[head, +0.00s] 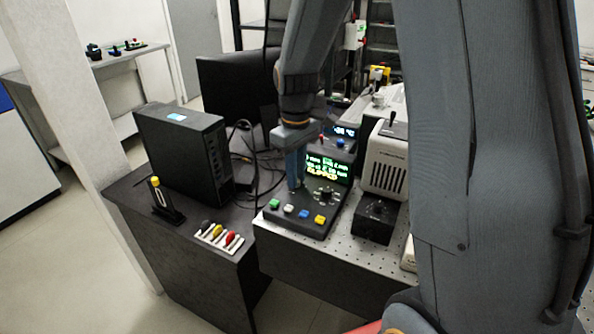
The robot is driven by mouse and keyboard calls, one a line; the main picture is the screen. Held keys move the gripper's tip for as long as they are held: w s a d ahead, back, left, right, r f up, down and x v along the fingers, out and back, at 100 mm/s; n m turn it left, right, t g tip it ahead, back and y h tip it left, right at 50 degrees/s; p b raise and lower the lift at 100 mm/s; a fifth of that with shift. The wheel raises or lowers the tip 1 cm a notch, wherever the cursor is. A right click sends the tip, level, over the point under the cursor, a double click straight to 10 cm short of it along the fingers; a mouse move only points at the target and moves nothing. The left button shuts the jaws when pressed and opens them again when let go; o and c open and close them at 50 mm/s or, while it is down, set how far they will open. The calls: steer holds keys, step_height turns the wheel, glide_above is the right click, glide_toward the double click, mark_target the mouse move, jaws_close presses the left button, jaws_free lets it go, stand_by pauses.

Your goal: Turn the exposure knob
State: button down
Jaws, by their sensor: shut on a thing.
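A dark control console (288,222) with a lit green and yellow text display (328,172) stands on the perforated bench top. Green, white, blue and yellow buttons line its front edge. A dark knob (325,196) with pale marks around it shows on the right of its panel. My gripper (296,188) points down at the left of the panel, left of that knob. It is shut on what seems to be a second knob, mostly hidden by the fingers. I cannot read a label to tell which is the exposure knob.
A black computer tower (180,150) and a row of coloured-handled items (219,237) are on the dark desk to the left. A black box (376,220) and a pale instrument (386,165) stand right of the console. Cables hang behind; my arm fills the right.

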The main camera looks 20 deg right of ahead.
steer(key=shift+n+p, duration=0.4)
steer(key=shift+n, duration=0.7)
steer(key=c, duration=1.7)
jaws_free()
steer(key=shift+o, duration=0.2)
steer(key=shift+r, duration=0.1)
step_height(320, 180, up, 8)
steer(key=shift+f+b, duration=0.15)
steer(key=shift+b, duration=0.65)
steer(key=shift+d, duration=0.1)
